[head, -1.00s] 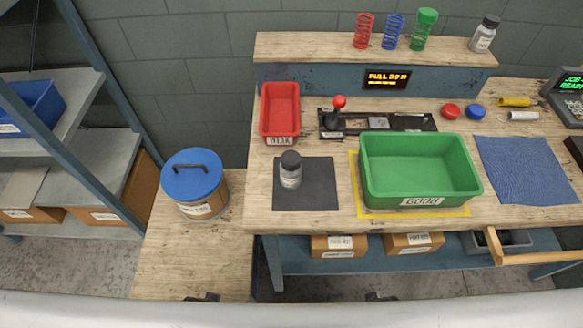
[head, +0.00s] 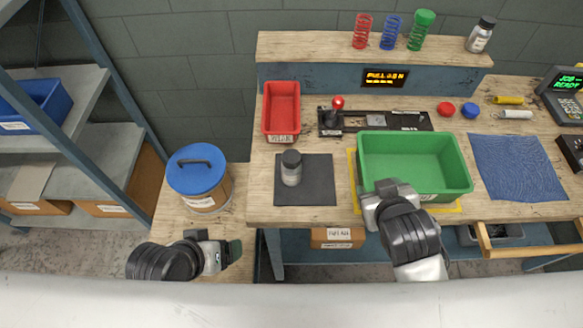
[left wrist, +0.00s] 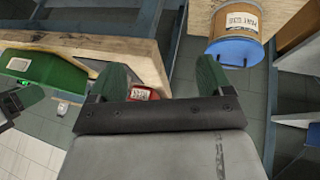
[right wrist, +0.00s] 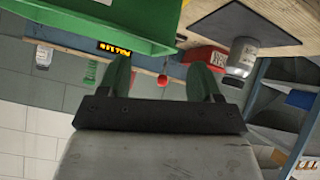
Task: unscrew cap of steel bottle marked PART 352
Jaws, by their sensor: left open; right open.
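A steel bottle with a dark grey cap (head: 291,168) stands upright on the dark mat (head: 320,182); its label is too small to read. It also shows inverted in the right wrist view (right wrist: 241,58). A second, similar bottle (head: 481,36) stands on the raised shelf at the back right. My left gripper (head: 236,250) is open and empty, low in front of the bench, left of and nearer than the mat. My right gripper (right wrist: 162,82) is open and empty, by the front of the green bin, right of the bottle. In the head view its fingers are mostly hidden.
The green bin (head: 366,160) stands right of the mat, and a red bin (head: 269,118) behind it. A lever fixture (head: 375,121) lies behind the green bin. A blue-lidded drum (head: 197,170) stands left on a lower surface. The bench front edge lies between my left gripper and the mat.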

